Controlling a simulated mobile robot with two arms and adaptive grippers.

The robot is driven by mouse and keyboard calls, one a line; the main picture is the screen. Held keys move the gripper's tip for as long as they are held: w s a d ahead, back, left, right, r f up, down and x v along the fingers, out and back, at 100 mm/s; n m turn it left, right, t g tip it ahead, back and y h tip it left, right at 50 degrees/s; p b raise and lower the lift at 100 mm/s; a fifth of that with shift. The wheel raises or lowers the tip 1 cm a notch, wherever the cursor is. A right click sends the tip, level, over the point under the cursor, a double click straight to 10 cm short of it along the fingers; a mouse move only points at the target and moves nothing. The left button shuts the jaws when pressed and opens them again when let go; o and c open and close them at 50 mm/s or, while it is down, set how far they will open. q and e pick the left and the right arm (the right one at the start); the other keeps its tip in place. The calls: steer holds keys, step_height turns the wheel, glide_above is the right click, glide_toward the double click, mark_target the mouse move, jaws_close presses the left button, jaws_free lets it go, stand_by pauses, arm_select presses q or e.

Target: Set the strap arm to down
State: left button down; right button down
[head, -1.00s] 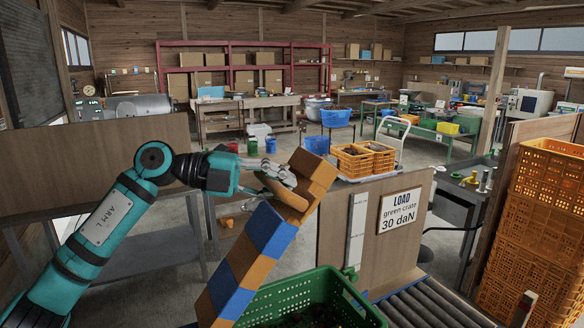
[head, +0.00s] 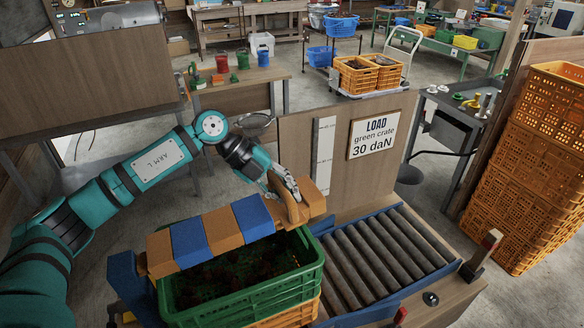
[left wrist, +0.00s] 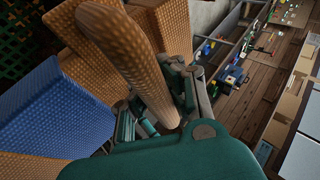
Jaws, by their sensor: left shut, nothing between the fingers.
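The strap arm (head: 207,234), a bar in orange and blue blocks, lies low across the top of the green crate (head: 245,299). I cannot tell whether it touches the crate's rim. Its handle (head: 294,209) stands at the right end and shows large in the left wrist view (left wrist: 128,55). My left gripper (head: 289,192) is at this end, right against or beside the handle, with its fingers shut and nothing between them. The fingers are partly hidden behind the handle in the left wrist view. My right gripper is not in view.
A roller conveyor (head: 372,250) runs right of the green crate. Behind it stands a wooden panel with a LOAD sign (head: 376,135). Stacked orange crates (head: 530,170) fill the right side. Dark contents lie inside the green crate under the strap arm.

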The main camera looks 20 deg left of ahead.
arm_select(q)
steer(key=shift+f+g+y, duration=0.3)
steer(key=shift+f+y, duration=0.1)
steer(key=shift+f, duration=0.95)
steer(key=shift+a, duration=0.1)
steer(key=c, duration=1.2)
jaws_free()
steer(key=shift+s+a+r, duration=0.25)
steer(key=shift+s+a, duration=0.1)
steer(key=shift+o, duration=0.2)
steer(key=shift+w+a+r, duration=0.1)
steer(key=shift+a+r, duration=0.15)
steer(key=shift+r, duration=0.35)
steer(key=v, duration=1.1)
steer(key=shift+s+a+f, duration=0.2)
steer(key=shift+s+a, duration=0.05)
steer(key=shift+s, duration=0.05)
